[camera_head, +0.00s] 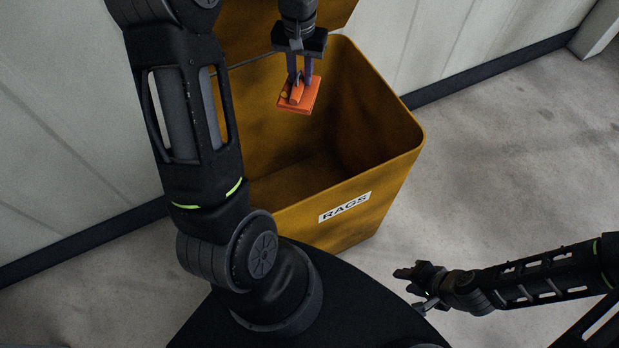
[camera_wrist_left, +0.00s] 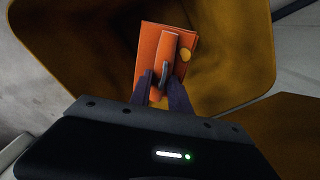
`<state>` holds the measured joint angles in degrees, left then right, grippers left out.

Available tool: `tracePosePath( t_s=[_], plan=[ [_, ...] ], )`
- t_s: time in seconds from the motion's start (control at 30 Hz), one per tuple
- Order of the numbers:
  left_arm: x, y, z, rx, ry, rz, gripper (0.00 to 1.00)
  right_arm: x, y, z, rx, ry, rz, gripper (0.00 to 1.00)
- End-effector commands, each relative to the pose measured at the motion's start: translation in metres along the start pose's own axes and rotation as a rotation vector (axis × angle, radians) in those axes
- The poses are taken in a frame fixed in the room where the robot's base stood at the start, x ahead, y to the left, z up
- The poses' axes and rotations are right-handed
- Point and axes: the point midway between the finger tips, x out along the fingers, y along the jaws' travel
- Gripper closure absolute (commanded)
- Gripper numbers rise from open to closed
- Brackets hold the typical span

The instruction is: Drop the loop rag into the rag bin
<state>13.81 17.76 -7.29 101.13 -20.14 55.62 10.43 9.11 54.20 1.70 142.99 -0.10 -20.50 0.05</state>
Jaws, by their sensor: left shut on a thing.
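The orange loop rag (camera_head: 301,96) is a small folded piece held between the fingers of my left gripper (camera_head: 299,80). The rag also shows in the left wrist view (camera_wrist_left: 152,50), with a raised strip on its face and the fingers shut on its near end. The yellow-brown rag bin (camera_head: 396,166) stands open, with a white "RAGS" label on its front. In the head view the rag hangs over the bin's mouth; its exact height against the rim is hard to tell. My right gripper (camera_head: 416,285) is empty, low at the right, and its finger gap is unclear.
A pale panelled wall (camera_head: 75,135) with a dark skirting strip runs behind the bin. The bin's raised lid (camera_head: 335,12) stands at the back. Bare concrete floor (camera_head: 520,170) lies open to the right.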

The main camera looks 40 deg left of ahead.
Motion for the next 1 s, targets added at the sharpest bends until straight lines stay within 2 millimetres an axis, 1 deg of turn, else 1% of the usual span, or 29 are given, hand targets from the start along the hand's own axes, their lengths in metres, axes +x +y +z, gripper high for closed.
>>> tracePosePath(
  t_s=[0.13, 0.27, 0.37, 0.7, 0.83, 1.0],
  plan=[
    [0.000, 0.000, 0.000, 0.000, -0.001, 0.000, 1.00, 0.000, 0.000, 0.000, 0.000, 0.000, 0.000, 0.64],
    [0.005, 0.000, 0.000, 0.000, -0.001, 0.000, 1.00, 0.004, 0.002, 0.000, 0.000, 0.000, 0.000, 0.64],
    [0.014, 0.000, 0.000, 0.000, -0.002, 0.000, 1.00, 0.010, 0.004, 0.000, 0.000, 0.000, 0.000, 0.64],
    [0.052, 0.000, 0.000, 0.000, -0.001, 0.000, 1.00, 0.037, 0.015, 0.000, -0.001, 0.001, 0.001, 0.64],
    [0.059, 0.000, 0.000, 0.000, -0.001, 0.000, 1.00, 0.042, 0.017, 0.000, -0.001, 0.001, 0.001, 0.64],
    [0.060, 0.000, 0.000, 0.000, -0.001, 0.000, 1.00, 0.042, 0.017, 0.000, -0.002, 0.001, 0.001, 0.64]
  ],
)
